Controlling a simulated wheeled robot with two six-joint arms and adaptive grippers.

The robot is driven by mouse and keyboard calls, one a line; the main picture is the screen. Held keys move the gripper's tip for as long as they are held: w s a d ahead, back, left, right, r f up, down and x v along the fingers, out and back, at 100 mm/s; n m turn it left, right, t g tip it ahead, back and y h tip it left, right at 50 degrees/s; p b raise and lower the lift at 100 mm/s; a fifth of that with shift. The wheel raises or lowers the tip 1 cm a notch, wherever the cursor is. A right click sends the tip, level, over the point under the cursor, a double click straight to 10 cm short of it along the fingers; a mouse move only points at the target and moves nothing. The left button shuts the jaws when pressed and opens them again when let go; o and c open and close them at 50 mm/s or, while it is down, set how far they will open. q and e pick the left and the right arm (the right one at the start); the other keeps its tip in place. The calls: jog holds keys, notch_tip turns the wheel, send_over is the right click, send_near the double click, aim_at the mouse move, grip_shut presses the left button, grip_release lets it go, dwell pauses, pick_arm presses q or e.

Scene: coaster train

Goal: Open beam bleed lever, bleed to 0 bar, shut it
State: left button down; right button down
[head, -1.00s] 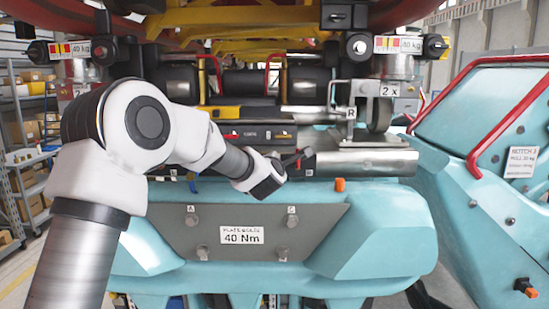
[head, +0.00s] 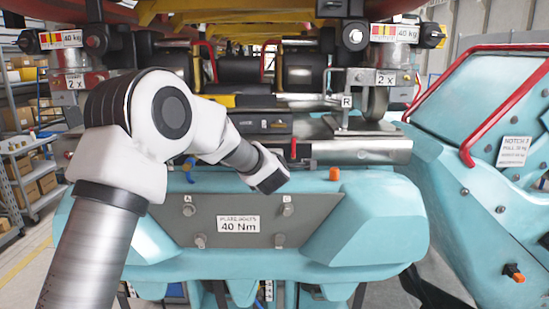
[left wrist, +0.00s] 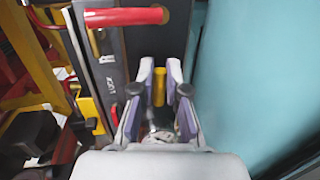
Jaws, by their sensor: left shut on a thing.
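My left gripper (head: 270,178) is in front of the teal beam's upper edge, just above the grey bolt plate. In the left wrist view its two fingers (left wrist: 156,88) stand either side of a small yellow piece (left wrist: 159,86), which is gripped between them. I cannot tell whether the yellow piece is part of the bleed lever. A small upright red lever (head: 293,148) shows just above and right of the gripper in the head view. A red bar (left wrist: 125,17) crosses the top of the left wrist view. I see no readable pressure gauge. My right gripper is not in view.
The teal beam (head: 370,220) carries a grey plate (head: 313,212) marked 40 Nm. An orange knob (head: 334,174) stands on its top edge. A metal rail (head: 365,145) and wheel lie behind. In the left wrist view a teal surface (left wrist: 250,70) is close at right.

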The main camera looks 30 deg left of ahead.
pick_arm(q)
jog(key=shift+r, duration=0.1)
jog(key=c, duration=1.3)
grip_release()
jog(key=shift+o, duration=0.6)
jog(key=shift+w+a, duration=0.1)
jog(key=shift+a, duration=0.2)
jog(key=shift+d, duration=0.1)
jog(key=v, duration=1.1)
jog(key=shift+s+d, duration=0.25)
jog(key=shift+s, duration=0.1)
jog(key=shift+a, duration=0.1)
